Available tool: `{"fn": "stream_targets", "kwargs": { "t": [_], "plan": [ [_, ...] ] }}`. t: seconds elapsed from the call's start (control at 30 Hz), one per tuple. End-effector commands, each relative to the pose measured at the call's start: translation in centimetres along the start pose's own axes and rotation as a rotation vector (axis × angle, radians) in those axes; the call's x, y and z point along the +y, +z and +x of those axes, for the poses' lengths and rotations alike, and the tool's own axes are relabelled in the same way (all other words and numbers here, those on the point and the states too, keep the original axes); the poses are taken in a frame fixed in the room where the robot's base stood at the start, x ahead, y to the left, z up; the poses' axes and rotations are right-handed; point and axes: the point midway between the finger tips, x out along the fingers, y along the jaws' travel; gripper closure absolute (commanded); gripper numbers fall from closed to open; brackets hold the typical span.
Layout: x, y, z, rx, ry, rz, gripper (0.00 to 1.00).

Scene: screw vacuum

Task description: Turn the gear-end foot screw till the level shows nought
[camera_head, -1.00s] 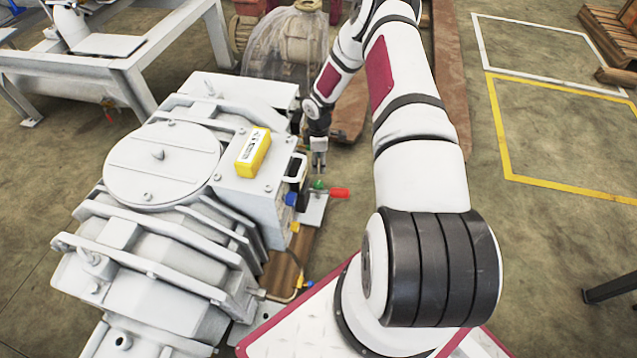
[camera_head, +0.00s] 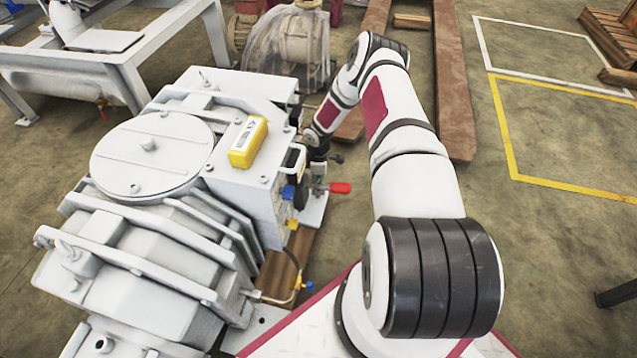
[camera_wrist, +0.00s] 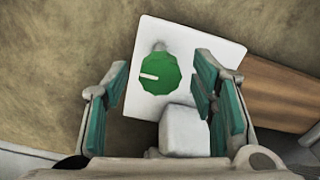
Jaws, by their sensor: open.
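A green screw head (camera_wrist: 160,74) with a white pointer mark shows in the wrist view, above a white square plate (camera_wrist: 207,45). My gripper (camera_wrist: 162,90) is open, with one teal-padded finger left of the screw head and the other right of it; I cannot see either touching it. In the head view my gripper (camera_head: 318,168) is low beside the near right end of the grey machine (camera_head: 245,190), and the screw head is mostly hidden there. The yellow level (camera_head: 248,142) lies on top of the machine; its reading is too small to make out.
A pale block (camera_wrist: 185,130) stands just below the screw head in the wrist view. A wooden beam (camera_wrist: 280,92) lies to the right. A wrapped pump (camera_head: 300,45) stands behind.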

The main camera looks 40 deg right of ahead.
Motion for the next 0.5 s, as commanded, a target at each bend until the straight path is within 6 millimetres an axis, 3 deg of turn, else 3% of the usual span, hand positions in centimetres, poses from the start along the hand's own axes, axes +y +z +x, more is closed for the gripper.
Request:
{"fn": "stream_targets", "kwargs": {
  "t": [0.17, 0.4, 0.5],
  "plan": [
    [0.00, 0.00, -0.03, 0.000, 0.000, 0.000, 0.48],
    [-0.01, 0.00, -0.03, 0.000, 0.000, 0.000, 0.96],
    [-0.01, -0.01, -0.03, 0.000, 0.000, 0.000, 0.96]
  ]
}}
